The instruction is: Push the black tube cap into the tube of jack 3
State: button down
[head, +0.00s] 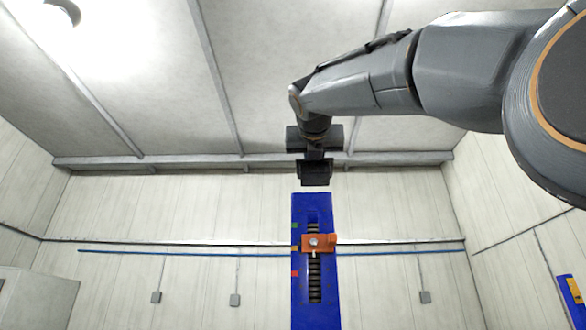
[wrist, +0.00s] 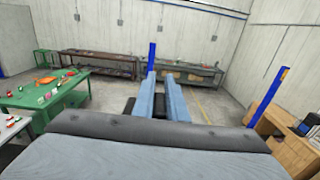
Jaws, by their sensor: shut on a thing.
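A blue jack column (head: 298,215) stands upright in the middle of the head view, with a dark screw (head: 315,284) in its slot and an orange carriage (head: 324,243) on it. No number is readable, so I cannot tell whether it is jack 3. My gripper (head: 315,184) points down just above the column's top, with a small gap. In the wrist view my gripper (wrist: 159,75) has its two blue-grey fingers close together, shut on the black tube cap. The cap is too dark and small to make out, and the tube opening is hidden.
A green table (wrist: 62,102) with small coloured parts stands left in the wrist view. Long benches (wrist: 98,63) line the back wall. Another blue post (wrist: 266,97) and a wooden desk (wrist: 290,150) are at the right. The floor between is mostly clear.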

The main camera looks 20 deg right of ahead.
aim_at(309, 184)
jog(key=shift+s+a+r+y, duration=0.15)
jog(key=shift+s+a+r, duration=0.1)
jog(key=shift+a, duration=0.25)
jog(key=shift+s+a+r+y, duration=0.15)
jog(key=shift+s+a, duration=0.1)
jog(key=shift+a, duration=0.2)
jog(key=shift+s+a, duration=0.1)
jog(key=shift+s+f+b, duration=0.1)
jog(key=shift+f+b, duration=2.2)
jog(key=shift+f, duration=0.55)
jog(key=shift+p, duration=0.8)
jog(key=shift+f+b, duration=1.4)
jog(key=shift+f, duration=0.55)
jog(key=c, duration=1.7)
grip_release()
jog(key=shift+s, duration=0.15)
